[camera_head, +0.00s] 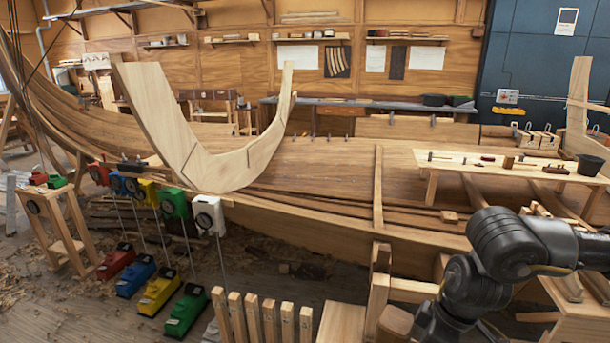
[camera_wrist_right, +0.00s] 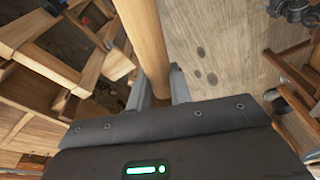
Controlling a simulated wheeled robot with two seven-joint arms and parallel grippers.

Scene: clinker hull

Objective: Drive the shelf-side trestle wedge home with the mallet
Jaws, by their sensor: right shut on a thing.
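In the right wrist view my right gripper (camera_wrist_right: 160,84) is shut on a round pale wooden handle (camera_wrist_right: 147,40), which I take to be the mallet's. The handle runs up out of the frame, so the mallet head is not seen there. In the head view my right arm comes in at the lower right, and its gripper is below the frame edge. Wooden trestle posts (camera_head: 376,300) stand beside the hull (camera_head: 330,235) just left of my arm. I cannot pick out the shelf-side wedge in either view. My left gripper is not in view.
Wooden framing (camera_wrist_right: 50,50) fills the left of the wrist view, close to the handle. Several upright wooden pieces (camera_head: 262,318) stand at the bottom centre. A plank bench with tools (camera_head: 500,166) is at the right.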

